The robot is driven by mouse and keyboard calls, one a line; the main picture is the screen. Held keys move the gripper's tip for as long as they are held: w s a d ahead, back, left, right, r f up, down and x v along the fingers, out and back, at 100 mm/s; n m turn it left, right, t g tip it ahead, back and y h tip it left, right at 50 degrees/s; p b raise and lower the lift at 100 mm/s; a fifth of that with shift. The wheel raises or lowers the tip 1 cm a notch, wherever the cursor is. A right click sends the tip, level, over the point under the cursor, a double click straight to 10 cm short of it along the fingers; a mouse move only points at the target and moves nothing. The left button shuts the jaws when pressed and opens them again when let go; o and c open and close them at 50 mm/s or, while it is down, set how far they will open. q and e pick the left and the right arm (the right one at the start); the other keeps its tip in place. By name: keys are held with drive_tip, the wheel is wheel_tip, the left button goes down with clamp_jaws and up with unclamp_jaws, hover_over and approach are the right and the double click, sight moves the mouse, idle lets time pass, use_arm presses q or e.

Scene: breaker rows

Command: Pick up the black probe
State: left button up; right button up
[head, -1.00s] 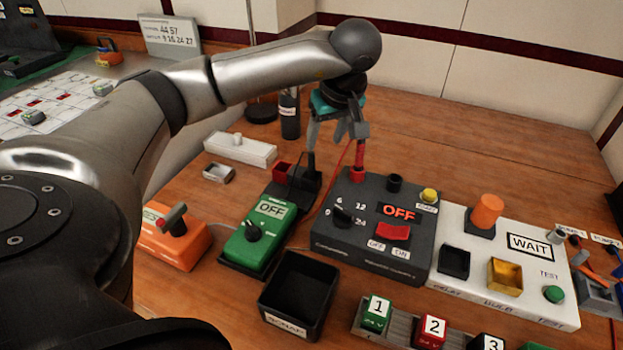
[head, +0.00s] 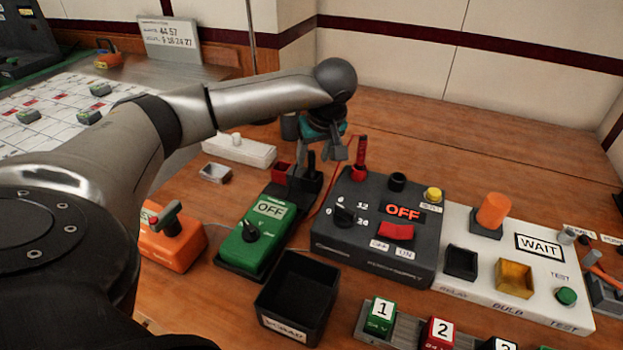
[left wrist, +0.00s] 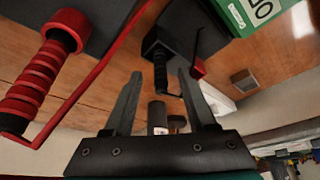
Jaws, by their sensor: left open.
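The black probe (head: 311,163) stands upright in a black holder next to the green meter. In the left wrist view the black probe (left wrist: 160,72) shows between and just beyond the fingertips, with a gap to each finger. My left gripper (head: 333,155) is open, pointing down close beside the black probe in the head view. It also shows in the left wrist view (left wrist: 160,82), with nothing held. My right gripper is in neither view.
A red probe (head: 361,153) stands upright in the dark grey supply box (head: 340,245), close right of my left gripper. The green meter (head: 262,235), an empty black bin (head: 272,297) and a white test box (head: 480,262) stand nearby. A dark cylinder (left wrist: 157,115) shows behind.

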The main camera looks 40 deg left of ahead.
use_arm(q)
drive_tip(key=shift+b+x, duration=0.35)
drive_tip(key=shift+x, duration=0.9)
clamp_jaws()
